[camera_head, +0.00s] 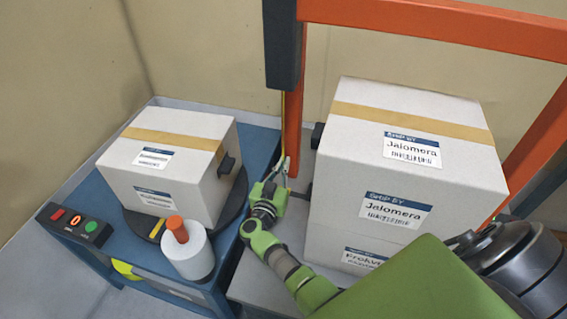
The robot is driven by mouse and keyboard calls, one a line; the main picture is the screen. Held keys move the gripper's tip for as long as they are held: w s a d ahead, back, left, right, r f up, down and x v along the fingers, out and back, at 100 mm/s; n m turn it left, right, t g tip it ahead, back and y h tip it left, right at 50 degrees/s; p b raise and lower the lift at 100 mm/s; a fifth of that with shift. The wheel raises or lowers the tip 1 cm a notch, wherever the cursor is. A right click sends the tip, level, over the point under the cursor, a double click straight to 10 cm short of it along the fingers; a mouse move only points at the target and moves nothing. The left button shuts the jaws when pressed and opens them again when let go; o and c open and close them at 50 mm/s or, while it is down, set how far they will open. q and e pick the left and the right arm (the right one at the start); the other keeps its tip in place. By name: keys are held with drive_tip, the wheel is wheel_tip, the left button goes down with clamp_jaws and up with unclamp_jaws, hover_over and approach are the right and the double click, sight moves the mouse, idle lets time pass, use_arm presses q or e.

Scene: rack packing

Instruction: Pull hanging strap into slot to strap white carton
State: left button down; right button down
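A yellow strap (283,122) hangs from a dark housing (282,45) on the orange frame. My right gripper (284,164) is at the strap's lower end, with its fingertips at or touching it; whether they are closed on it is too small to tell. A white carton (207,178) with tan tape and labels sits on a dark round turntable on the blue table, left of the gripper. To the right, large white cartons (465,190) are stacked, labelled "Jalomera" above. No slot can be clearly made out. My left gripper is not in view.
An orange frame (440,25) rises behind and over the stack, its post close to the gripper. A white cylinder with an orange knob (190,257) and a button box (74,224) stand on the blue table (255,150). My green arm covers the lower right.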

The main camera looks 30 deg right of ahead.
drive_tip(key=c, duration=2.3)
unclamp_jaws()
drive_tip(key=shift+r, duration=0.1)
